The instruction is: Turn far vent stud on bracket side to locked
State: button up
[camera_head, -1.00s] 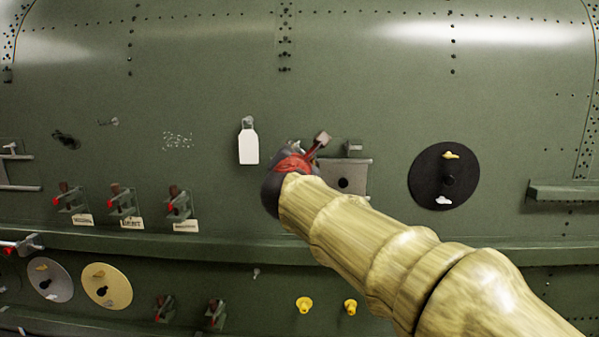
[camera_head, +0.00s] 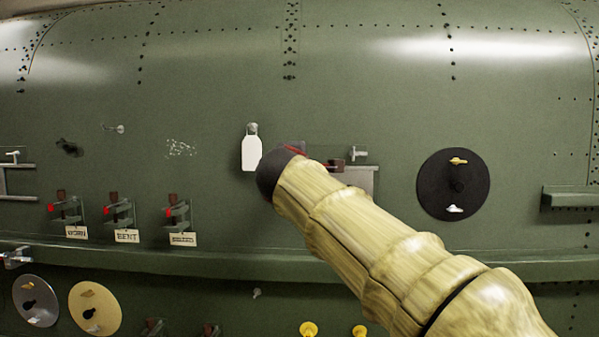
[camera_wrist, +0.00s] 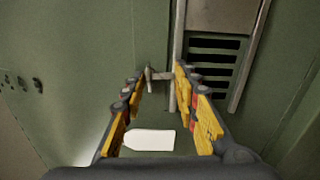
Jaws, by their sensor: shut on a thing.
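The vent stud, a small grey T-shaped handle, shows in the wrist view (camera_wrist: 150,78) and in the head view (camera_head: 358,153). It stands beside a slotted vent (camera_wrist: 212,62), seen in the head view as a grey plate (camera_head: 366,180) partly hidden by my arm. My gripper (camera_wrist: 160,72) has its yellow and red fingers on either side of the stud at their tips, and is shut on it. Exact finger contact is hard to make out. In the head view my dark wrist and arm hide most of the gripper.
A white tag (camera_head: 251,152) hangs left of my gripper; it shows between the fingers in the wrist view (camera_wrist: 149,140). A black disc (camera_head: 455,185) is at right. Labelled brackets (camera_head: 120,213) are lower left. A ledge (camera_head: 240,262) runs below.

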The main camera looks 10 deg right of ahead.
jog(key=shift+f+m+b, duration=0.1)
jog(key=shift+m+b, duration=0.25)
jog(key=shift+m, duration=0.15)
jog(key=shift+c, duration=0.2)
jog(key=shift+s+a, duration=0.1)
grip_shut()
jog(key=shift+w+f, duration=0.2)
jog(key=shift+f, duration=0.25)
jog(key=shift+o, duration=1.9)
grip_release()
jog(key=shift+s, duration=0.1)
jog(key=o, duration=0.8)
jog(key=shift+r, duration=0.35)
jog(key=shift+r, duration=0.15)
jog(key=v, duration=1.2)
